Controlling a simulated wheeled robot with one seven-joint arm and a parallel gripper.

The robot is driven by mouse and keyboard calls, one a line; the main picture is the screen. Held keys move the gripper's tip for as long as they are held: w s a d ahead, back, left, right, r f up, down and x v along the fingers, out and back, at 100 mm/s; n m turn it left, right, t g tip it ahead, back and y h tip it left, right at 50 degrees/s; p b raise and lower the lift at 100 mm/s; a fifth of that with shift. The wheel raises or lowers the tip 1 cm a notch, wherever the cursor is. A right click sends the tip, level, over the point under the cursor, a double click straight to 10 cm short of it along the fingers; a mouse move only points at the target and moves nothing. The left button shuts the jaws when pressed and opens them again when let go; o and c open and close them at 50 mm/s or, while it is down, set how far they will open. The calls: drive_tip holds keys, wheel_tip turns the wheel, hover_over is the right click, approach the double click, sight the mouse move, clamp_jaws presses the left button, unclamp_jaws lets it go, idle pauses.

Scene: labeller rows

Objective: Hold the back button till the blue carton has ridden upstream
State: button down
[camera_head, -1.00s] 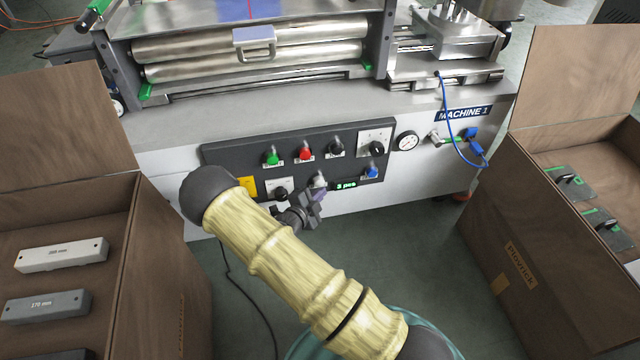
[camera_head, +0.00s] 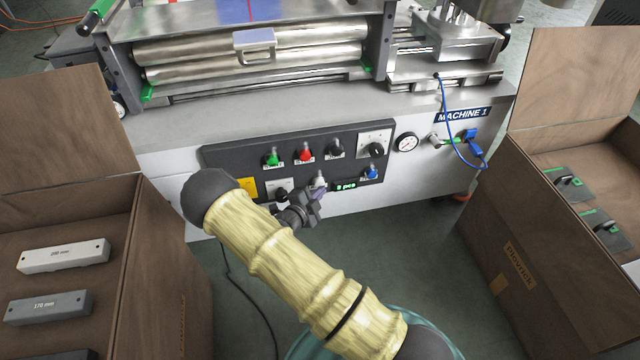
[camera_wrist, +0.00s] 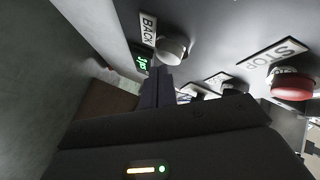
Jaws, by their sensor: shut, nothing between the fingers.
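The back button (camera_wrist: 172,48) is a pale grey knob beside a BACK label (camera_wrist: 148,29) in the wrist view. It also shows low on the dark control panel in the head view (camera_head: 319,179). My gripper (camera_head: 321,191) is shut and empty, with its fingertips close at this button. In the wrist view the fingers (camera_wrist: 157,86) reach up to the button's lower edge; I cannot tell whether they press it. A blue surface (camera_head: 265,10) crossed by a red line is cut off at the top of the head view. I cannot tell whether it is the blue carton.
The panel also carries a green button (camera_head: 272,158), a red stop button (camera_head: 305,153), a black knob (camera_head: 336,149) and a blue button (camera_head: 370,173). A small green display (camera_head: 345,186) sits right beside my fingers. Open brown boxes stand at left (camera_head: 160,240) and right (camera_head: 520,215).

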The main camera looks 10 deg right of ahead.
drive_tip(key=shift+w, duration=0.5)
idle(5.6)
drive_tip(key=shift+s+p, duration=0.15)
drive_tip(key=shift+p, duration=0.15)
idle(1.1)
drive_tip(key=shift+s+p, duration=0.6)
drive_tip(key=shift+s, duration=0.2)
